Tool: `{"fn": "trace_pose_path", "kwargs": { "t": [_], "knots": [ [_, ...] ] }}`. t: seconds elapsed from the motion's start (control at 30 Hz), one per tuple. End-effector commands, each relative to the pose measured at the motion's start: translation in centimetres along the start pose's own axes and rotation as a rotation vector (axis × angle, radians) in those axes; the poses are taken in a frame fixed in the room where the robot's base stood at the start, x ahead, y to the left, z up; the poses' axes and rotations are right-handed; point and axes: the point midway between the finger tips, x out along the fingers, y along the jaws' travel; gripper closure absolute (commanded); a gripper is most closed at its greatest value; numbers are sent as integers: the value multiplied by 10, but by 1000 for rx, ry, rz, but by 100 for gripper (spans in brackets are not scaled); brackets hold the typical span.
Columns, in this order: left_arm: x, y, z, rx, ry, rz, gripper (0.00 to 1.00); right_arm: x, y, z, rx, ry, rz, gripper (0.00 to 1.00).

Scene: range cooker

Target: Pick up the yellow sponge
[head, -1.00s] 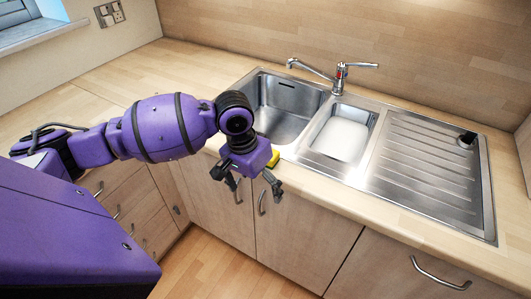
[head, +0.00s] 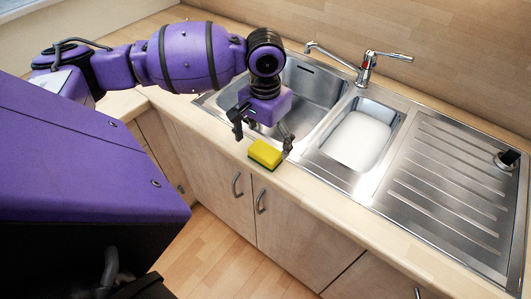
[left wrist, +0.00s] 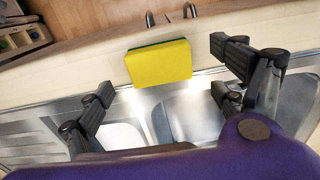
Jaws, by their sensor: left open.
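The yellow sponge (head: 265,154) with a dark green layer lies on the wooden worktop's front strip, in front of the sink basin. In the left wrist view the sponge (left wrist: 158,62) shows its yellow face and a thin green edge at the top. My left gripper (head: 262,136) is open, with its fingers apart just behind and above the sponge in the head view. In the left wrist view my left gripper (left wrist: 165,82) has a finger on each side of the sponge's width, with nothing between them held. My right gripper is not in view.
The steel sink basin (head: 311,88), a smaller bowl (head: 357,140) and a ribbed drainer (head: 447,182) lie behind and right. A tap (head: 366,68) stands behind them. Cupboard doors with handles (head: 260,201) are below the worktop edge. The worktop strip (head: 330,198) right of the sponge is clear.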

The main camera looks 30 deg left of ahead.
Motion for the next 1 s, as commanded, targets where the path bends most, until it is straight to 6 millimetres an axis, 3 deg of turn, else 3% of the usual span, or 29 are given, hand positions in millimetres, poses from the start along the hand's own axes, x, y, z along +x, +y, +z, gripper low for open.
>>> {"fn": "trace_pose_path", "kwargs": {
  "t": [0.2,0.47,0.77,1.0],
  "knots": [
    [34,1,4,1,-2,0,12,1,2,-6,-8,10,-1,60],
    [39,1,3,1,3,-1,12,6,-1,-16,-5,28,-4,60],
    [39,1,3,2,2,-1,49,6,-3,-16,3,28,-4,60],
    [39,1,3,2,2,-1,49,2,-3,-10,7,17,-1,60]
  ]
}}
